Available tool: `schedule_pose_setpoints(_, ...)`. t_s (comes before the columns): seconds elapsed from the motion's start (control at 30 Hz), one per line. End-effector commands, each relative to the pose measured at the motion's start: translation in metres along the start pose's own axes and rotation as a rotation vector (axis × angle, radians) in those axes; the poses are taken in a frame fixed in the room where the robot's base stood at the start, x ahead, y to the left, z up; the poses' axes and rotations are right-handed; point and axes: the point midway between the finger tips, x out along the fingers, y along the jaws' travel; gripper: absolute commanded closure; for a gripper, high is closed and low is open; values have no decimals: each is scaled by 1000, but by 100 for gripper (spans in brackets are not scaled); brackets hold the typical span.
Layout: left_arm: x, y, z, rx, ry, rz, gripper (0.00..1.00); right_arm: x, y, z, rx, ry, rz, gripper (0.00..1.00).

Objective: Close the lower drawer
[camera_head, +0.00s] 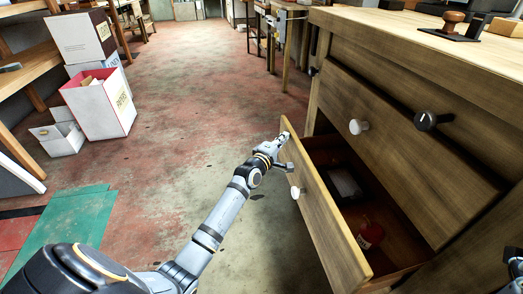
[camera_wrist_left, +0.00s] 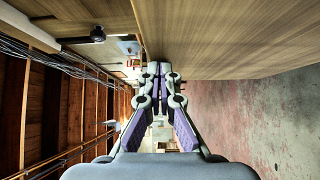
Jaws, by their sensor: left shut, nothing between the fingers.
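The lower drawer (camera_head: 322,222) of the wooden cabinet is pulled out, with a white round knob (camera_head: 295,192) on its front. Inside it lie a dark, flat item with a pale top (camera_head: 345,183) and a small red object (camera_head: 370,235). My left gripper (camera_head: 282,143) is at the far end of the drawer front, on its outer side. In the left wrist view, its fingers (camera_wrist_left: 156,70) are shut and empty, beside a wooden panel (camera_wrist_left: 225,38). I cannot tell whether they touch it.
Above the open drawer is another drawer front (camera_head: 410,150) with a white knob (camera_head: 357,127). A black knob (camera_head: 432,121) sits higher up. A stamp (camera_head: 452,24) stands on the cabinet top. Boxes (camera_head: 100,103) stand at the left. The floor (camera_head: 190,120) between is clear.

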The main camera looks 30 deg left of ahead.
Motion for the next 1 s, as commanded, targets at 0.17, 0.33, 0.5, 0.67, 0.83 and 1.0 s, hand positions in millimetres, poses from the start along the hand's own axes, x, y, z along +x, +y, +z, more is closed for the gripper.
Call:
schedule_pose_setpoints(0.17, 36, 4, 33, -8, -3, 2, 100, 3, 2, 0, -3, 1, 9, 15)
schedule_pose_setpoints(0.33, 64, 4, 61, -5, -3, 2, 100, 6, 3, -1, -1, 2, 15, 15)
schedule_pose_setpoints(0.5, 86, 3, 83, -4, -3, 0, 100, 8, 4, -1, 1, 2, 15, 15)
schedule_pose_setpoints(0.67, 100, 2, 96, -2, -2, 1, 100, 9, 2, -1, 4, 3, 7, 15)
schedule_pose_setpoints(0.83, 104, 1, 101, -2, -2, 0, 100, 9, 1, -1, 7, 3, -1, 15)
schedule_pose_setpoints(1.0, 104, 1, 101, -2, -1, -1, 100, 9, 1, -1, 7, 3, -1, 15)
